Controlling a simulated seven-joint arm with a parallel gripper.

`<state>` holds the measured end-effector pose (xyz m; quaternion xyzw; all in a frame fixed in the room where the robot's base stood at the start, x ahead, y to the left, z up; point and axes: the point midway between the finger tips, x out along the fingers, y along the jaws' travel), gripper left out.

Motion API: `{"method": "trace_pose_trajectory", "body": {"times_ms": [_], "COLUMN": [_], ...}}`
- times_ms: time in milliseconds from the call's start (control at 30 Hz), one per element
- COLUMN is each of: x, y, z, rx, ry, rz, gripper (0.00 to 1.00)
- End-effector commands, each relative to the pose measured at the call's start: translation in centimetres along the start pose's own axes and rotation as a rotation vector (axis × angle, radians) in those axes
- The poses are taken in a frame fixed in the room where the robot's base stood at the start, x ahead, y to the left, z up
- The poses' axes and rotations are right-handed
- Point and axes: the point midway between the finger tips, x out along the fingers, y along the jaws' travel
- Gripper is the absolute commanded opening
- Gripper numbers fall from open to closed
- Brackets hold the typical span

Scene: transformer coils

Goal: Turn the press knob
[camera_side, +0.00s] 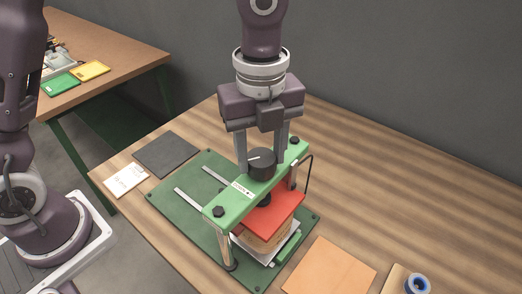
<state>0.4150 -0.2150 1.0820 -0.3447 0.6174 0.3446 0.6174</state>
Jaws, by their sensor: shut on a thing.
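The press has a green crossbar (228,204) on metal posts over a green base plate (205,228). The black press knob (262,164) stands on top of the crossbar, with a white line on its top. My gripper (262,162) points straight down, with one finger on each side of the knob, and is shut on it. Under the crossbar, a red block (284,207) lies on top of a tan coil stack (262,238). The knob's shaft below the crossbar is mostly hidden.
A dark grey mat (166,154) and a white note card (126,181) lie left of the press. An orange-tan sheet (328,268) and a blue roll (417,284) lie at the front right. The wooden table is clear at the right.

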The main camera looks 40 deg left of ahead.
Motion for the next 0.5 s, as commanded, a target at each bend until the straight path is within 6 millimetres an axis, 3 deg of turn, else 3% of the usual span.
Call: {"method": "trace_pose_trajectory", "body": {"times_ms": [500], "x": [-0.02], "y": [-0.04], "z": [-0.01], "rx": [0.137], "ry": [0.0], "rz": [-0.002], "gripper": [0.06]}}
